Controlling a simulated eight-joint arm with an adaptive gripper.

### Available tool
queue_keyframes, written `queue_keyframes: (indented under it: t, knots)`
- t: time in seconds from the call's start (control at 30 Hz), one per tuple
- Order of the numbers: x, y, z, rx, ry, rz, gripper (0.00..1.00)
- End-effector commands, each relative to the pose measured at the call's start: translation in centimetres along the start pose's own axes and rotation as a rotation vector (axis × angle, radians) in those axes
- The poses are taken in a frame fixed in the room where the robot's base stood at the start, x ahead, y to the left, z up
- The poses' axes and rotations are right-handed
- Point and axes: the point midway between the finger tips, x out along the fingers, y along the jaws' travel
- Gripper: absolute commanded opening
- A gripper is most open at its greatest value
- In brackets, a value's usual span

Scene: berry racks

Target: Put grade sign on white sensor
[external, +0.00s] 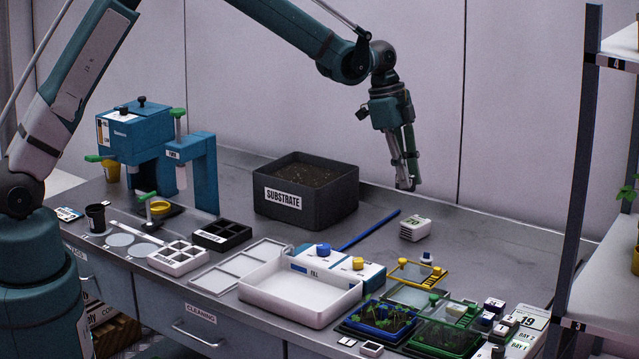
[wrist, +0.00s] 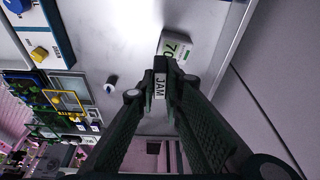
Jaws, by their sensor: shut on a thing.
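My gripper (external: 406,186) hangs over the back right of the bench, fingers pointing down. In the external view the sign is too small to make out. The white sensor (external: 415,229), a small box with a green-marked number, stands on the bench below my gripper. It also shows in the wrist view (wrist: 174,46), just beyond the sign, partly covered by it and the fingertips. Sign and sensor look apart.
A black substrate box (external: 306,205) stands left of my gripper. A blue rod (external: 370,230) lies left of the sensor. A small knobbed piece (external: 427,258) stands in front of it. Trays with plants (external: 377,319) fill the front right. A shelf post (external: 578,170) rises at right.

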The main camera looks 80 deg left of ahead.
Motion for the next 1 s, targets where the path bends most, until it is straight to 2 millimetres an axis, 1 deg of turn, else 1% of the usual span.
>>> queue_keyframes:
  t: [0.03,0.1,0.2,0.3,0.77,0.87,1.0]
  knots:
    - [-0.3,-0.8,-0.6,0.012,0.0,0.003,0.02]
    - [-0.5,-1.6,-1.1,0.026,0.0,0.006,0.02]
    - [-0.6,-2.5,-1.7,0.043,0.0,0.01,0.02]
    - [-0.7,-2.9,-2.0,0.052,0.0,0.012,0.02]
    - [-0.5,-3.1,-2.0,0.056,0.0,0.013,0.02]
    - [0.1,-3.2,-1.9,0.056,0.0,0.013,0.02]
    - [1.6,-3.1,-1.5,0.056,0.0,0.012,0.02]
